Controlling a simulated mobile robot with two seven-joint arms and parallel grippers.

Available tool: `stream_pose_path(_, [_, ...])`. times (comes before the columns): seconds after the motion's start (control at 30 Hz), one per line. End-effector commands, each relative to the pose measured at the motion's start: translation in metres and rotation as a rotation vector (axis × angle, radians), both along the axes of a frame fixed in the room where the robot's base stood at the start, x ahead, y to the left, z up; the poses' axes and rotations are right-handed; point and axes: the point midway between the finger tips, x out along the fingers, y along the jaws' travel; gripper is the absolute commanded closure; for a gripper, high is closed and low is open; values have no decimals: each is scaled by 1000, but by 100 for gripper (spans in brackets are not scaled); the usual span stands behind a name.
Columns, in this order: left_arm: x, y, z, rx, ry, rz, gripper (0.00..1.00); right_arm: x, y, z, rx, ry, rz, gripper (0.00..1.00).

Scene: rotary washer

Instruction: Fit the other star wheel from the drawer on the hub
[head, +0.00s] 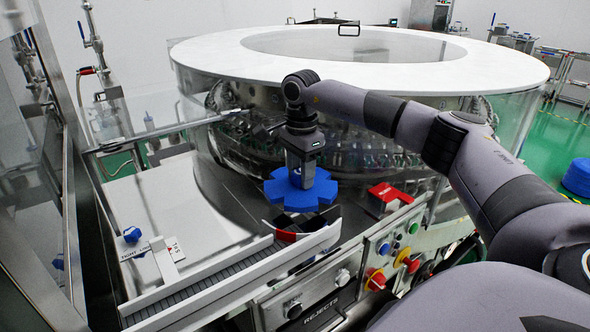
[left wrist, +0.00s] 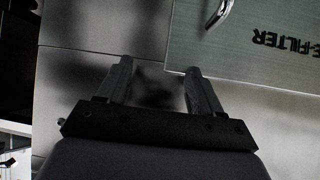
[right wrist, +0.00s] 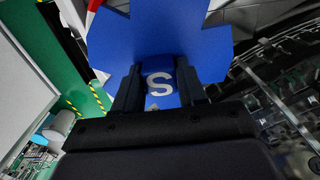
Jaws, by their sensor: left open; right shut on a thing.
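The blue star wheel (head: 272,189) is in my right gripper (head: 303,180), over the deck at the front of the round washer. In the right wrist view, the right gripper (right wrist: 160,76) is shut on the raised middle of the star wheel (right wrist: 165,25), which bears a white S. The wheel looks roughly level. The hub is not visible, and I cannot tell whether the wheel touches anything below. My left gripper (left wrist: 157,70) is open and empty in the left wrist view, in front of grey panels. It is outside the head view.
The washer (head: 195,53) has a white ring top and clear guard. A conveyor (head: 215,290) runs in front, beside a control panel (head: 395,250) and a red-topped block (head: 390,192). A blue knob (head: 132,235) sits left. A panel marked "E-FILTER" (left wrist: 250,70) has a handle.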

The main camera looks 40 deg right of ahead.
Motion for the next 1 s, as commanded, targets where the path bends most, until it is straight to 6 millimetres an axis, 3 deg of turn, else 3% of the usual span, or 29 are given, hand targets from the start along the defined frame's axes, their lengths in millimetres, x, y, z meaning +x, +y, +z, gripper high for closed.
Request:
stream_pose_path(0.3, [-3, 0, -22, -1, 7, -1, 34, 0, 0, -18, 2, -3, 1, 100])
stream_pose_path(0.6, [-3, 0, -25, 0, 7, 0, 34, 0, 0, -39, 2, -2, 2, 100])
stream_pose_path(1.0, [-3, 0, -25, 0, 6, 0, 34, 1, 1, -43, 2, -4, 2, 100])
